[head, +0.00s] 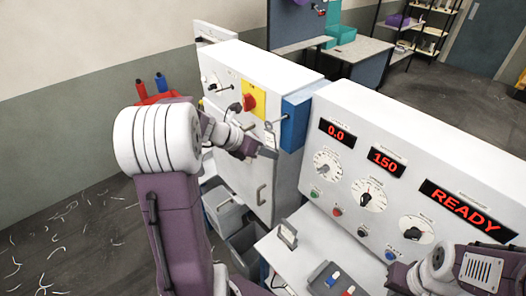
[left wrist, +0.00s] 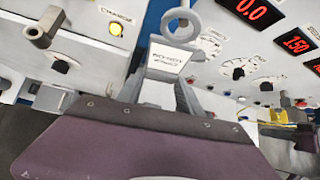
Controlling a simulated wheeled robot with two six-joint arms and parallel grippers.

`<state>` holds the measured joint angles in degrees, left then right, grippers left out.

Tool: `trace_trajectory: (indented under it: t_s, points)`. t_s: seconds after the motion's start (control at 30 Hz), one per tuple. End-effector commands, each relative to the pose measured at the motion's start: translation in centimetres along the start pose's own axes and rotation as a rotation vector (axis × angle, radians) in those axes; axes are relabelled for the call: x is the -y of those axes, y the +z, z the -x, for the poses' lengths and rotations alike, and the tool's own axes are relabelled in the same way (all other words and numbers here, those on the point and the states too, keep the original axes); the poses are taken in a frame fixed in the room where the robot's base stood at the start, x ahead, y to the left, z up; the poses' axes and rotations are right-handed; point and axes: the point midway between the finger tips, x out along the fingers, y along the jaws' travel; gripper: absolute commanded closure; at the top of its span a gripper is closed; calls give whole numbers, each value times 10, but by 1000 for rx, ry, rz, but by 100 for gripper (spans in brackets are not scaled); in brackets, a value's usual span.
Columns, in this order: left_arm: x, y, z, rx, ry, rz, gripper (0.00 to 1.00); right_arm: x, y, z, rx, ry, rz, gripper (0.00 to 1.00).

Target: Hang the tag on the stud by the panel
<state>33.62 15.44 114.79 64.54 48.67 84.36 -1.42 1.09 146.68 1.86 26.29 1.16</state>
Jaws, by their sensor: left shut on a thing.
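My left gripper (head: 257,151) is in front of the white cabinet's face, below the yellow plate. In the left wrist view the gripper (left wrist: 172,85) is shut on a light tag (left wrist: 170,57) with dark lettering. A pale ring (left wrist: 180,22) shows at the tag's far end, apart from the stud. A beige stud (left wrist: 40,30) sticks out of the white face left of the CHANGE label; it also appears as a small peg in the head view (head: 248,127). The control panel (head: 330,105) stands to the right. My right arm shows at bottom right; its jaws are hidden.
A red knob on a yellow plate (head: 259,92) sits just above the left gripper. A blue box (head: 294,122) is on the cabinet's side. A cabinet door handle (head: 261,195) is below. A white ledge with a handle (head: 288,236) juts out in front.

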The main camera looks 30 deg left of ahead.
Motion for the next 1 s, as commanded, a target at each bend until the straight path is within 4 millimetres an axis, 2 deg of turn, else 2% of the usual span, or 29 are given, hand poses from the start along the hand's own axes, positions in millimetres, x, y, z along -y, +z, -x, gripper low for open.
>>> trace_trajectory:
  t_s: [1.0]
  points:
    - [1, 6, -7, 1, 0, 0, 100, 0, 0, 5, 0, 0, 0, 100]
